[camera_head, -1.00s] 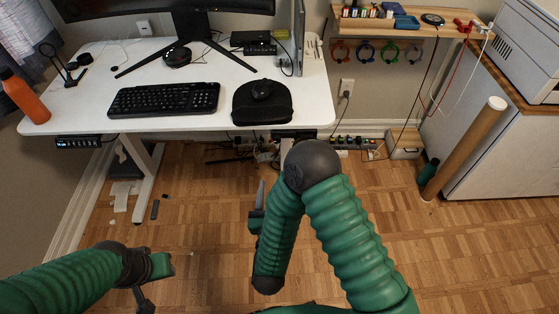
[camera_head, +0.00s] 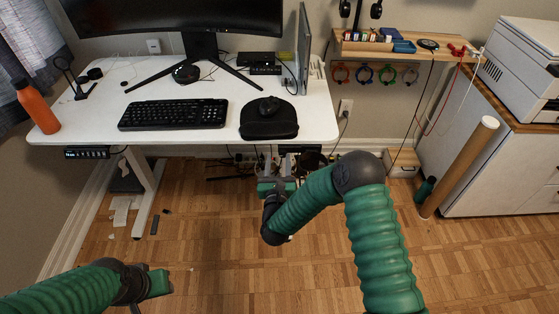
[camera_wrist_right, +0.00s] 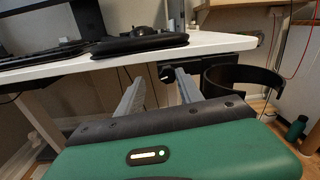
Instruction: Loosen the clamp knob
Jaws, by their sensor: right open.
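The clamp knob (camera_wrist_right: 166,73) is a small black round part under the desk's front edge in the right wrist view. Beside it is a black ring-shaped holder (camera_wrist_right: 240,82), which also shows dimly under the desk in the head view (camera_head: 313,161). My right gripper (camera_head: 276,168) is under the front edge, below the mouse pad. Its two grey fingers (camera_wrist_right: 160,78) are open and point towards the knob, which appears between their tips. I cannot tell whether they touch it. My left gripper (camera_head: 150,291) is low at the left, its fingers mostly out of frame.
The white desk (camera_head: 95,125) holds a keyboard (camera_head: 174,114), a black mouse pad (camera_head: 268,124), a monitor and an orange bottle (camera_head: 37,108). A cardboard tube (camera_head: 459,167) leans against the white cabinet at right. Cables hang behind the desk. The floor in front is mostly clear.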

